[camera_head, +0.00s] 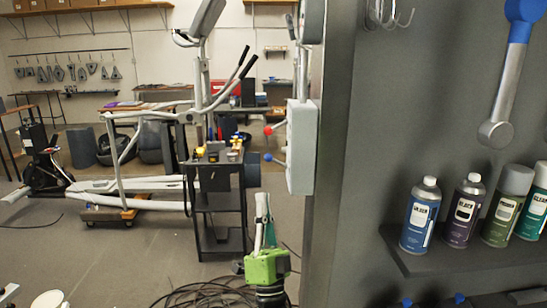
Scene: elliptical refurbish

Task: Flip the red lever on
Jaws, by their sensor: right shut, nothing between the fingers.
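The red lever (268,130) has a red ball knob at the end of a short rod. It sticks out to the left from the upper part of a light grey box (301,148), which is mounted on the side of a dark grey panel. A second lever with a blue knob (268,157) sticks out below it. My right gripper (263,199), with a green body, is at the lower middle, its fingers pointing up. It is shut and empty, below both levers in the picture and apart from them. My left gripper is not in view.
The dark panel (345,130) fills the right side, with a shelf (440,262) of several spray cans. A black tool cart (218,200) stands behind my right gripper. An elliptical machine (120,187) is at left. Black cables (205,296) lie on the floor.

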